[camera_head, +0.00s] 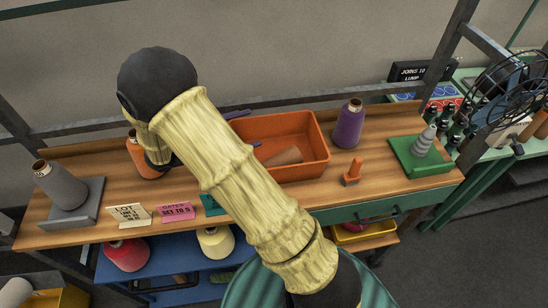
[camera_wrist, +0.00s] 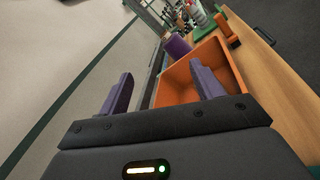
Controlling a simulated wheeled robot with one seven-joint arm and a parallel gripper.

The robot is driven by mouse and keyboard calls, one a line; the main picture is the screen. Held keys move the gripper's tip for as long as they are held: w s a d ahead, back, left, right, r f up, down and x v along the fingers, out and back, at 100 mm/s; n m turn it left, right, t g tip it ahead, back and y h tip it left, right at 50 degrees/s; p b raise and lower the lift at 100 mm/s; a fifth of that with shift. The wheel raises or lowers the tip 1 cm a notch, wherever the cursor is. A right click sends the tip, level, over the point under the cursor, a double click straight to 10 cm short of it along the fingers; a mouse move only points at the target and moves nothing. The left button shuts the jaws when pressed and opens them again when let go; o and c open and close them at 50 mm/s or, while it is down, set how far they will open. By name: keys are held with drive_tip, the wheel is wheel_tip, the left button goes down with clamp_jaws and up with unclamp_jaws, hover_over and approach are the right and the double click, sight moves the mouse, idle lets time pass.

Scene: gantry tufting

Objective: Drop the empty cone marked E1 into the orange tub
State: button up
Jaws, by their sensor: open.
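The orange tub (camera_head: 318,150) stands on the wooden bench in the head view, and also shows in the wrist view (camera_wrist: 228,60) beyond my fingers. A bare brownish cone (camera_head: 284,157) lies on its side inside the tub in the head view; no E1 mark is readable on it. My gripper (camera_wrist: 164,88) is open, with two purple fingers wide apart and nothing between them. It is near the tub's left side. In the head view my arm hides most of the gripper and part of the tub's near left side.
A purple cone (camera_head: 348,124) stands right of the tub, beside a small orange fixture (camera_head: 351,173) and a green stand (camera_head: 412,163). A grey cone (camera_head: 60,184) is at far left, an orange cone (camera_head: 136,150) partly behind my arm. Small cards, including pink (camera_head: 177,211), line the front edge.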

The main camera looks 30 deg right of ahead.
drive_tip(key=a+b, duration=0.2)
drive_tip(key=a, duration=0.6)
drive_tip(key=shift+w+a, duration=0.3)
drive_tip(key=shift+a, duration=0.1)
drive_tip(key=shift+d, duration=0.1)
